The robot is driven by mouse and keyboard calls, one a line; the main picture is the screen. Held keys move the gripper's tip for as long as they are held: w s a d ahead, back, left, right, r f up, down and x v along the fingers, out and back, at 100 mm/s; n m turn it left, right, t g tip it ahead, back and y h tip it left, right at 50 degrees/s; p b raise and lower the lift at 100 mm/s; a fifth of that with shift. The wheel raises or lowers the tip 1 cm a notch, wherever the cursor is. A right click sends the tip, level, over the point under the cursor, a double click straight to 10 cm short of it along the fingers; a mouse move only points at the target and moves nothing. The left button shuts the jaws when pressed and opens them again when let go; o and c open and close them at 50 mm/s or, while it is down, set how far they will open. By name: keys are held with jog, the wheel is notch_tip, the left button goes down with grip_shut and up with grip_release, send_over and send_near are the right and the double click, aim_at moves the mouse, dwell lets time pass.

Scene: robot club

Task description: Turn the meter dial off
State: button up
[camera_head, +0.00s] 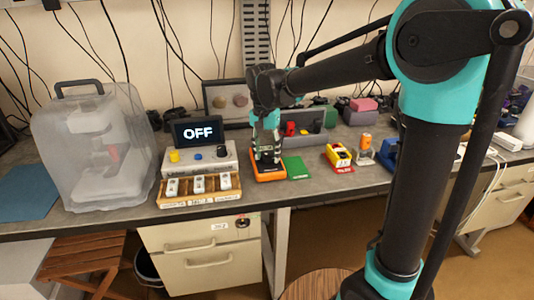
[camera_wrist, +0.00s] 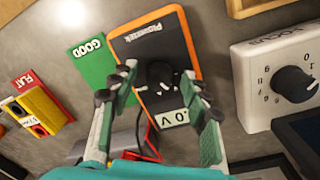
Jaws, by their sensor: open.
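The meter (camera_wrist: 141,37) is a flat dark device with an orange rim, lying on the bench; it also shows in the head view (camera_head: 283,175). Its black dial (camera_wrist: 160,73) is near the middle of its face. A small white readout (camera_wrist: 172,118) beside the dial shows ".0 V", with its start perhaps hidden. My gripper (camera_wrist: 158,82) is open, its two fingers spread on either side of the dial over the meter. In the head view my gripper (camera_head: 267,153) points down over the meter. I cannot tell whether the fingers touch the dial.
A green "GOOD" card (camera_head: 296,167) lies right beside the meter. A grey control box (camera_head: 202,160) with knobs and an "OFF" screen (camera_head: 198,131) stands left. A yellow block (camera_head: 338,155) on a red card is to the right. A cloudy plastic case (camera_head: 90,145) stands far left.

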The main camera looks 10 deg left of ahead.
jog(key=shift+c, duration=0.6)
grip_shut()
jog(key=n, duration=0.4)
jog(key=shift+n, duration=0.3)
jog(key=n, duration=0.4)
jog(key=shift+d, duration=0.1)
jog(key=shift+n+t, duration=0.3)
jog(key=shift+o, duration=0.6)
grip_release()
